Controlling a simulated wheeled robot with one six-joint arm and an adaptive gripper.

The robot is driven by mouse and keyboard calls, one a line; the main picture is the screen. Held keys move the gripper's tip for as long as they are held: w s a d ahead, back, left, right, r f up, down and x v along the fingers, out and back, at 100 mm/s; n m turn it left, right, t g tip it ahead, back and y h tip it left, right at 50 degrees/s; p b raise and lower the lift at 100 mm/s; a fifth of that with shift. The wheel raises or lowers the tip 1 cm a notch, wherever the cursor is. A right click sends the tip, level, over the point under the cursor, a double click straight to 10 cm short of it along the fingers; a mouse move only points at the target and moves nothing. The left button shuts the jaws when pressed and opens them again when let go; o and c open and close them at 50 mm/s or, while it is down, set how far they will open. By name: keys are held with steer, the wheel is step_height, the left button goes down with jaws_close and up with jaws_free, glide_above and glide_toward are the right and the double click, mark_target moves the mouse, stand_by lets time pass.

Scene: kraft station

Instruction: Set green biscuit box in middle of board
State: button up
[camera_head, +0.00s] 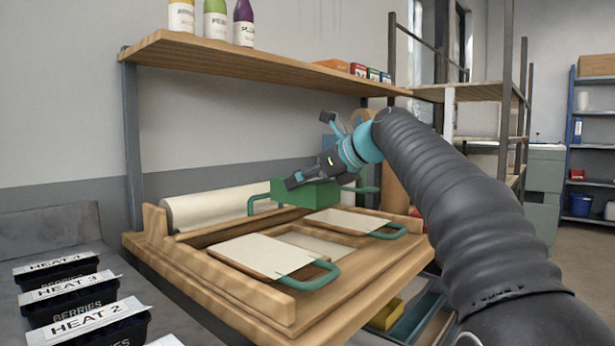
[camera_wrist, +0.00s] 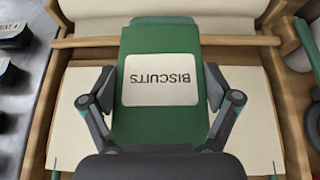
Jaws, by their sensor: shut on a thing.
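The green biscuit box (camera_head: 306,193) is in my gripper, above the back part of the wooden station. In the wrist view the box (camera_wrist: 160,120) fills the middle, with a white label reading BISCUITS that appears upside down. My gripper (camera_head: 318,176) has a finger on each side of the box, and it also shows in the wrist view (camera_wrist: 160,101). Two cream boards with green handles lie on the station: a near board (camera_head: 262,254) and a far board (camera_head: 345,220). In the wrist view the box hides part of the cream surface below it.
A paper roll (camera_head: 215,204) lies along the station's back. A wooden shelf (camera_head: 255,66) with bottles and small boxes is above. Black bins (camera_head: 90,325) labelled HEAT and BERRIES stand at the left. A raised wooden rail (camera_head: 230,277) edges the station's left side.

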steer(key=shift+w, duration=0.1)
steer(key=shift+f, duration=1.85)
steer(key=shift+f+b, duration=1.45)
steer(key=shift+f, duration=1.3)
steer(key=o, duration=1.1)
steer(key=shift+f, duration=0.1)
